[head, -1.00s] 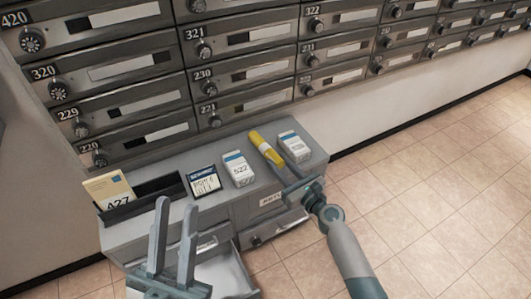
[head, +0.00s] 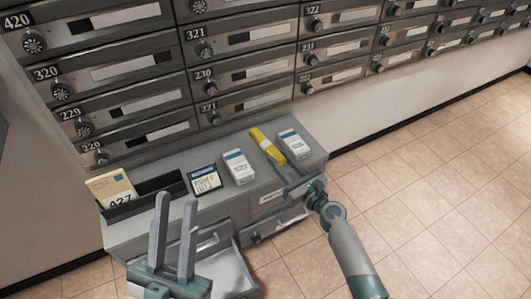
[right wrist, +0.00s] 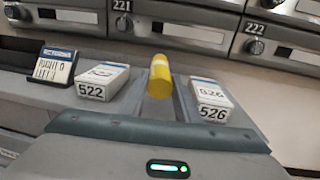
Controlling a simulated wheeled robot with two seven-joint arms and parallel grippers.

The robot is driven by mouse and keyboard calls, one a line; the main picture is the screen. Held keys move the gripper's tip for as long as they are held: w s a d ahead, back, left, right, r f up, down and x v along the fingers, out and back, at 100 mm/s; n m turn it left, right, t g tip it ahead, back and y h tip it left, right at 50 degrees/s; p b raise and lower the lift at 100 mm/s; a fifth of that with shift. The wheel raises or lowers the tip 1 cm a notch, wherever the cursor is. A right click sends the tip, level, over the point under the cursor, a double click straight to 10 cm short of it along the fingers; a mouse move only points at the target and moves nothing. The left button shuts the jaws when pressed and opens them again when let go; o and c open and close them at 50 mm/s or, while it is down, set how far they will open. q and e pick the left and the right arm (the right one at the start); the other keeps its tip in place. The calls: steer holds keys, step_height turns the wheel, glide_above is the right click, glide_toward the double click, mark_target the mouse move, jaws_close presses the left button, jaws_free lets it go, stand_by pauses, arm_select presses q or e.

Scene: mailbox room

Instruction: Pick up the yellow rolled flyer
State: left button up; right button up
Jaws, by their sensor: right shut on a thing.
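The yellow rolled flyer (head: 268,146) lies at the right part of the grey cabinet top (head: 222,207), between two white boxes. It also shows in the right wrist view (right wrist: 160,76), pointing away from me between the two fingers. My right gripper (head: 279,164) is shut on the near part of the flyer, low over the cabinet top. I cannot tell whether the flyer still touches the surface. My left gripper (head: 177,199) is open and empty, in front of the cabinet's left part.
White box 522 (head: 239,168) stands left of the flyer and white box 526 (head: 294,145) close on its right. Further left are a dark card holder (head: 204,181) and a yellowish envelope (head: 111,191) in a slot. A drawer (head: 232,275) hangs open below. Mailboxes (head: 245,75) line the wall behind.

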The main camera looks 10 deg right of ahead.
steer(key=v, duration=0.7)
steer(key=shift+s, duration=0.15)
stand_by(0.5)
